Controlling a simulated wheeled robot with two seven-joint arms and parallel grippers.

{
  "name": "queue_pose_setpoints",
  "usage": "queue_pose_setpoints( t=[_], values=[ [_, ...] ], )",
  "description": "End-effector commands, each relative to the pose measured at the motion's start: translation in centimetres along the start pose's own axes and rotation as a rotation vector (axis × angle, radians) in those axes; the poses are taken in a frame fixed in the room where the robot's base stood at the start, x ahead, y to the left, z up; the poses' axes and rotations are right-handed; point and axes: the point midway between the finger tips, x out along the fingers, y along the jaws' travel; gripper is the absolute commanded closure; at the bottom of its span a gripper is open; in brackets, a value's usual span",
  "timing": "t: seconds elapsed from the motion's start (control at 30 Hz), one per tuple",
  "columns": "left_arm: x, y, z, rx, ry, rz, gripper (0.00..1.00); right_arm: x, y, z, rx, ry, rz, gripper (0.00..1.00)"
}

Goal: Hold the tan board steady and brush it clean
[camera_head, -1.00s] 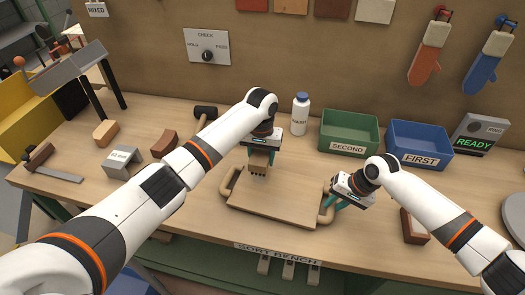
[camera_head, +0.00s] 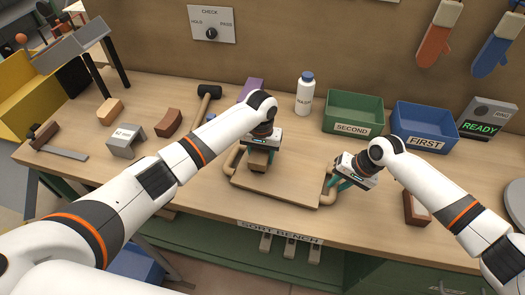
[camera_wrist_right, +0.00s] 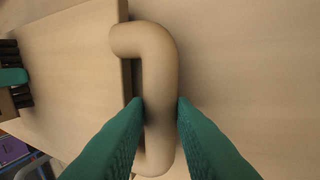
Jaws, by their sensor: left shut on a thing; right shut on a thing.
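The tan board (camera_head: 275,187) lies flat on the bench, with a rounded handle at each end. My right gripper (camera_head: 335,184) is shut on the board's right handle (camera_head: 328,194); the right wrist view shows green fingers on both sides of this handle (camera_wrist_right: 160,75). My left gripper (camera_head: 261,150) is shut on a wooden brush (camera_head: 258,159) over the far left part of the board. Dark bristles of the brush (camera_wrist_right: 8,65) show at the left edge of the right wrist view. I cannot tell whether the bristles touch the board.
Behind stand a white bottle (camera_head: 305,93), a green SECOND bin (camera_head: 352,130) and a blue FIRST bin (camera_head: 424,143). A mallet (camera_head: 206,93) and several blocks lie to the left. A brown brick (camera_head: 416,207) stands right of my right gripper. The bench front edge is close to the board.

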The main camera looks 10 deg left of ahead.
Motion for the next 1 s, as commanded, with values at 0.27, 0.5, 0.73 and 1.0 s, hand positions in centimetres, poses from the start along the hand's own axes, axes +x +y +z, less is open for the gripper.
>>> queue_pose_setpoints(
  t=[0.27,0.5,0.73,1.0],
  values=[
    [0.1,-0.4,2.4,-0.001,0.002,-0.002,0.76,0.0,0.0,0.0,-0.002,0.001,0.001,0.92],
    [-1.9,-0.4,3.4,0.003,-0.004,-0.002,0.76,0.0,0.1,0.0,-0.001,0.001,0.001,0.92],
    [-4.2,-0.4,3.3,0.001,-0.002,-0.001,0.76,0.0,0.0,0.0,-0.001,0.0,0.0,0.92],
    [-6.6,-0.4,3.3,0.002,-0.002,-0.001,0.76,0.0,0.0,0.0,-0.001,0.0,0.001,0.92]
  ],
)
